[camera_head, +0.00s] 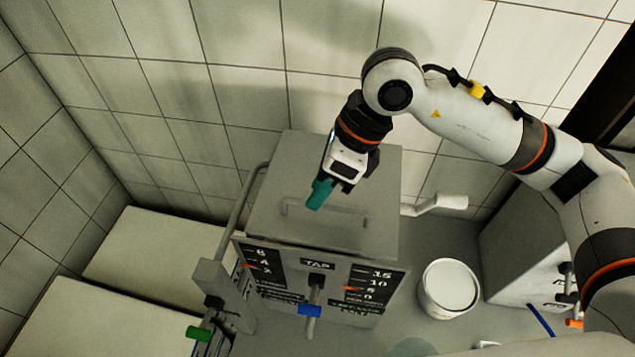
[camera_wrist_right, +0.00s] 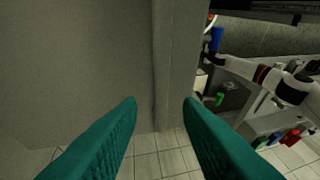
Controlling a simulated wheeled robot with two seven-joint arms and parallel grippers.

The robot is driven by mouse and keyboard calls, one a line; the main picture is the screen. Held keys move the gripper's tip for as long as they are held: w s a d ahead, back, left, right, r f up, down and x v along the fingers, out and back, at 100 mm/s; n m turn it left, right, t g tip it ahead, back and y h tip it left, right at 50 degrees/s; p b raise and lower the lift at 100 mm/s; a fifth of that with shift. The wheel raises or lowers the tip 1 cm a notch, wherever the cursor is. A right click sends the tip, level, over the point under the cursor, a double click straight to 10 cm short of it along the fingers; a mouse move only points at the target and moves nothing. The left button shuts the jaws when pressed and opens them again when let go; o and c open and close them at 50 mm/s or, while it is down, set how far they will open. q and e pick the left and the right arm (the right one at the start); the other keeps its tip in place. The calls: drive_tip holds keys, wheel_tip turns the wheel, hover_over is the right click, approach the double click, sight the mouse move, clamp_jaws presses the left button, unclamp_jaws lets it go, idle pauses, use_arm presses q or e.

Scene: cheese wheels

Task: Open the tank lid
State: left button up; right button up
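The tank (camera_head: 320,262) is a grey metal box with a black-and-white front panel marked TAP. Its flat grey lid (camera_head: 375,185) lies level on top and looks shut. A thin bar handle (camera_head: 340,213) lies along the lid's front part. My right gripper (camera_head: 318,196) is over the lid, its teal fingers near the handle's left half and partly hiding it; I cannot tell whether they touch it. In the right wrist view its fingers (camera_wrist_right: 162,115) are wide apart with nothing between their tips. A plain grey surface fills much of that view. My left gripper is not in view.
A white bucket (camera_head: 448,287) stands right of the tank. A white-handled lever (camera_head: 440,204) sticks out from the tank's right side. A blue-handled tap (camera_head: 310,311) is at the front. A curved pipe (camera_head: 240,215) runs along the left. A tiled wall stands behind.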

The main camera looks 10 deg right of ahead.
drive_tip(key=shift+s+a+f, duration=0.1)
drive_tip(key=shift+a+f, duration=0.2)
drive_tip(key=shift+f, duration=0.35)
clamp_jaws()
drive_tip(key=shift+r, duration=0.1)
